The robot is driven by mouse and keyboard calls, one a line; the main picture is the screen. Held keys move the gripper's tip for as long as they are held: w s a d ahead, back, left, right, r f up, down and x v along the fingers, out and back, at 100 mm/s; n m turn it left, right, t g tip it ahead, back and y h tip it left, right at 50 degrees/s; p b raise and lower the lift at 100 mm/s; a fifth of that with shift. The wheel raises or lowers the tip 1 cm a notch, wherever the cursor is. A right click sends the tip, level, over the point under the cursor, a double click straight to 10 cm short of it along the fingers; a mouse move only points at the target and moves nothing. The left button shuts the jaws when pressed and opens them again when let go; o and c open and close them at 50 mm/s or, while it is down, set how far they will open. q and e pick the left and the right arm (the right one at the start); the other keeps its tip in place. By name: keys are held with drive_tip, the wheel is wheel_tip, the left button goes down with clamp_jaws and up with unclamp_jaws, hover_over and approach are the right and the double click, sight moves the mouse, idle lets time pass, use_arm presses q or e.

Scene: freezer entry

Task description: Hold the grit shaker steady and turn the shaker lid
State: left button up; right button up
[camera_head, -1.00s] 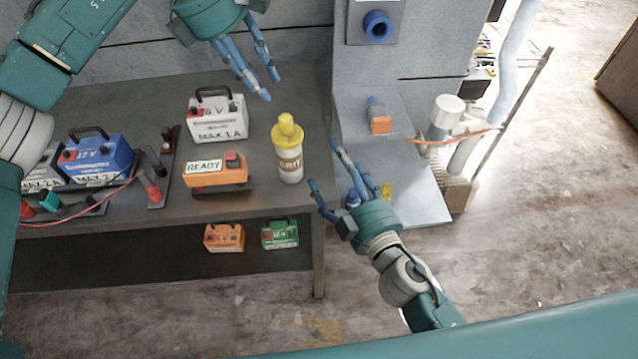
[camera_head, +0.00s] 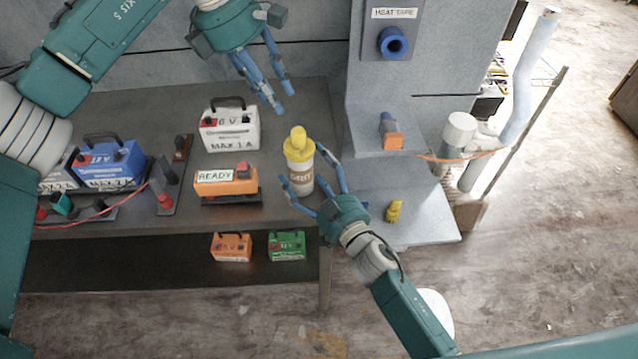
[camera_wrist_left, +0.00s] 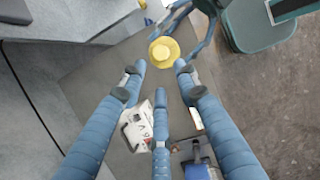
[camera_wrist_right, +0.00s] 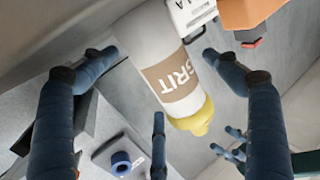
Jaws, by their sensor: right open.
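The grit shaker (camera_head: 300,178), a white bottle with a brown GRIT band, stands upright on the dark table near its right edge. Its yellow shaker lid (camera_head: 299,148) is on top. My right gripper (camera_head: 305,165) is open, with fingers on either side of the shaker; contact cannot be made out. In the right wrist view the shaker (camera_wrist_right: 175,78) lies between the spread fingers. My left gripper (camera_head: 282,99) is open and empty, above and behind the lid. In the left wrist view the lid (camera_wrist_left: 163,50) lies just beyond the spread fingertips.
A white battery (camera_head: 229,130) and an orange READY unit (camera_head: 226,181) stand left of the shaker. A blue battery (camera_head: 104,163) is farther left. A grey ledge (camera_head: 430,225) with a yellow item (camera_head: 394,211) is at right. Orange and green boxes (camera_head: 286,246) sit on the lower shelf.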

sight(298, 131)
drive_tip(key=shift+x, duration=0.9)
drive_tip(key=shift+c, duration=0.3)
drive_tip(key=c, duration=1.7)
use_arm(q)
drive_tip(key=shift+o, duration=1.4)
use_arm(e)
drive_tip(key=shift+c, duration=0.2)
drive_tip(key=shift+d, duration=0.1)
use_arm(q)
drive_tip(key=d+m+y, duration=0.4)
drive_tip(key=m, duration=1)
drive_tip(key=shift+g, duration=0.3)
drive_tip(key=f, duration=1.1)
drive_tip(key=shift+w, duration=0.2)
